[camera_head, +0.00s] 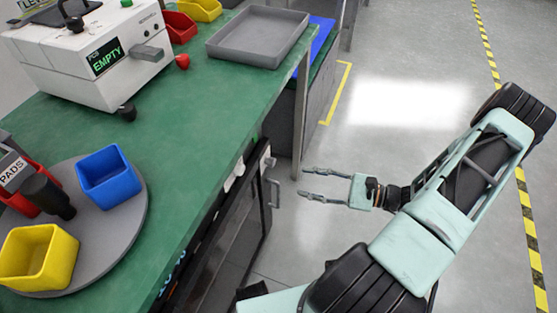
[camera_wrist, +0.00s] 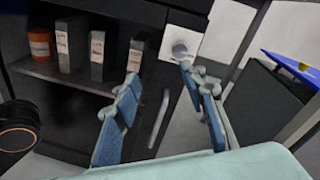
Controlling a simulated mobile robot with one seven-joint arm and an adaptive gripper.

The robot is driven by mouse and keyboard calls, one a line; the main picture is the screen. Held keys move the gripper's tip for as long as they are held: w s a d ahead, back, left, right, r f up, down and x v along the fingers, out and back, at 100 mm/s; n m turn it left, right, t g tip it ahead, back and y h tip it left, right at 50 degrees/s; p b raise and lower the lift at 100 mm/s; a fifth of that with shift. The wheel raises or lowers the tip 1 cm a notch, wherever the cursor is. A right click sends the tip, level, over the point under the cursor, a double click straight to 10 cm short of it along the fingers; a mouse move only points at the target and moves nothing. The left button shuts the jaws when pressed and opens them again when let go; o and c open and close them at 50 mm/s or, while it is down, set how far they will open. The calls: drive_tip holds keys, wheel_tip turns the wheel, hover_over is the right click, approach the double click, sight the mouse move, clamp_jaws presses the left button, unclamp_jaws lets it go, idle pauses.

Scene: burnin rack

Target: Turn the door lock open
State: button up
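The door lock is a round grey knob (camera_wrist: 181,49) on a white plate (camera_wrist: 190,25) at the upper right of a dark cabinet front in the wrist view. A vertical bar handle (camera_wrist: 159,118) sits below it. In the head view the cabinet (camera_head: 232,225) is under the green bench, with its handle (camera_head: 274,193) at the right end. My gripper (camera_head: 308,183) is open and empty, fingers pointing toward the cabinet, to the right of the handle. In the wrist view the right fingertip overlaps the knob's lower edge; I cannot tell whether they touch.
An orange jar (camera_wrist: 40,44) and several labelled dark boxes (camera_wrist: 97,55) stand on the cabinet shelf. The green bench (camera_head: 195,125) overhangs above, carrying a grey tray (camera_head: 258,38) and a white machine (camera_head: 92,62). The floor (camera_head: 385,110) right of the cabinet is clear.

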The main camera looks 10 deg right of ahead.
sight(274, 163)
drive_tip(key=w+a+m+t+b, duration=0.1)
drive_tip(key=w+a+t, duration=0.1)
drive_tip(key=w+a, duration=0.5)
drive_tip(key=shift+w+a+r+m, duration=0.25)
drive_tip(key=shift+w+r+m, duration=0.15)
drive_tip(key=shift+w, duration=0.15)
clamp_jaws()
